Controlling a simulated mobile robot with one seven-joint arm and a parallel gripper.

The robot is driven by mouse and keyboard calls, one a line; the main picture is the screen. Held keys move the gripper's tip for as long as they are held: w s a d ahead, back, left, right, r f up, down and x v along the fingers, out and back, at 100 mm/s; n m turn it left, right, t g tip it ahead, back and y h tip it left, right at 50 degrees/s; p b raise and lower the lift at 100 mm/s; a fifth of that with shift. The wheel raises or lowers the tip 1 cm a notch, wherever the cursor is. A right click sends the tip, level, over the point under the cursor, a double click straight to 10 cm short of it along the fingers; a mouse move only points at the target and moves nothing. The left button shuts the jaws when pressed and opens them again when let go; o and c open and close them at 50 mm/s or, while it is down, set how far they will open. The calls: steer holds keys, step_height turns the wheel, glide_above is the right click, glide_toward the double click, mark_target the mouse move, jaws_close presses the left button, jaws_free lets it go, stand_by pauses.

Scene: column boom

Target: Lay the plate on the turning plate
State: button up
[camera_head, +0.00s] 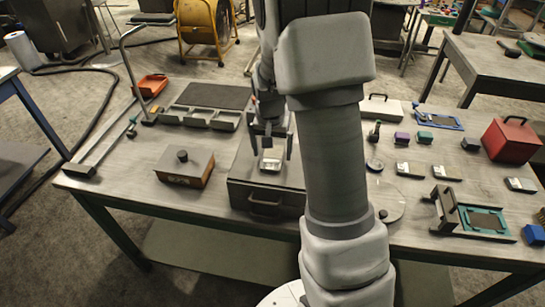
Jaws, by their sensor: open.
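My gripper (271,150) points down over the grey metal box with a front handle (265,200), left of my upright arm. Its two fingers are apart. A small pale, shiny plate-like piece (270,164) is on the box top, below and between the fingers; I cannot tell whether they touch it. A pale round disc (393,207), seemingly the turning plate, lies on the table to the right, with a dark knob at its edge. I cannot tell for sure which piece is the task's plate.
A brown box with a knob (186,167) stands left. Several small metal blocks (446,173) lie right of the disc, near a green-and-grey fixture (473,216) and a red box (510,139). A tall bent metal bar (130,65) rises at the table's left. The front-left tabletop is clear.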

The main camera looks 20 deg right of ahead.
steer(key=shift+f, duration=0.55)
jaws_close()
steer(key=shift+w+r, duration=0.1)
